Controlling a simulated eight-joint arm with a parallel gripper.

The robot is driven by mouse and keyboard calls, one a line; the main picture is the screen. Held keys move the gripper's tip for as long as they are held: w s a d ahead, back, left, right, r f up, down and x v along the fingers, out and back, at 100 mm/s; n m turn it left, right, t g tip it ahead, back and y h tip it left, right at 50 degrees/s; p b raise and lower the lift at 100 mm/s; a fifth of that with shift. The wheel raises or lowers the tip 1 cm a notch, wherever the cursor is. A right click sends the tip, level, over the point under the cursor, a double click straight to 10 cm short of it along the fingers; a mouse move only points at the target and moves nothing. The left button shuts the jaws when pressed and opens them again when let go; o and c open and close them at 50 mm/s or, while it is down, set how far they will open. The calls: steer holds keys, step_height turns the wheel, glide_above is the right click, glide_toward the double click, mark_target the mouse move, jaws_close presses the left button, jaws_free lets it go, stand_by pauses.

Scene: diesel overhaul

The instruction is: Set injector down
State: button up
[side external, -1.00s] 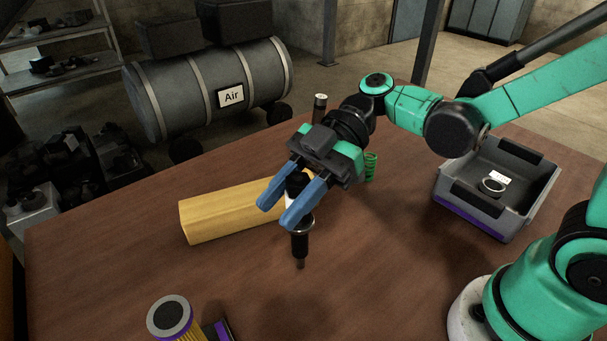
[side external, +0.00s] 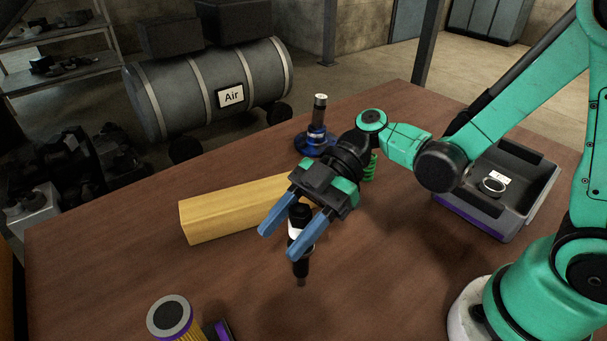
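The injector (side external: 301,268) is a slim, dark, upright part with a white band, near the middle of the wooden table (side external: 400,290). Its narrow tip points down and appears to be at the table top; contact is hard to tell. My gripper (side external: 279,243) reaches down over it with two blue fingers spread on either side. The right finger crosses in front of the injector and hides part of its body. A gap shows between the left finger and the injector, so my gripper looks open around it.
A yellow block (side external: 225,212) lies just behind and left. A blue-based stand (side external: 316,142) holding a dark cylinder and a green spring (side external: 370,167) are behind. A grey bin (side external: 530,185) sits right, a filter (side external: 171,316) front left. The front middle table is clear.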

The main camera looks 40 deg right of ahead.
steer(key=shift+o, duration=0.7)
steer(key=shift+r, duration=0.15)
steer(key=w+d+r+m+t+h, duration=0.2)
steer(key=d+m+t+h, duration=0.6)
steer(key=d+m+h, duration=0.5)
steer(key=d+m, duration=0.3)
steer(key=m, duration=0.3)
steer(key=shift+d+t, duration=0.3)
steer(key=shift+t, duration=0.1)
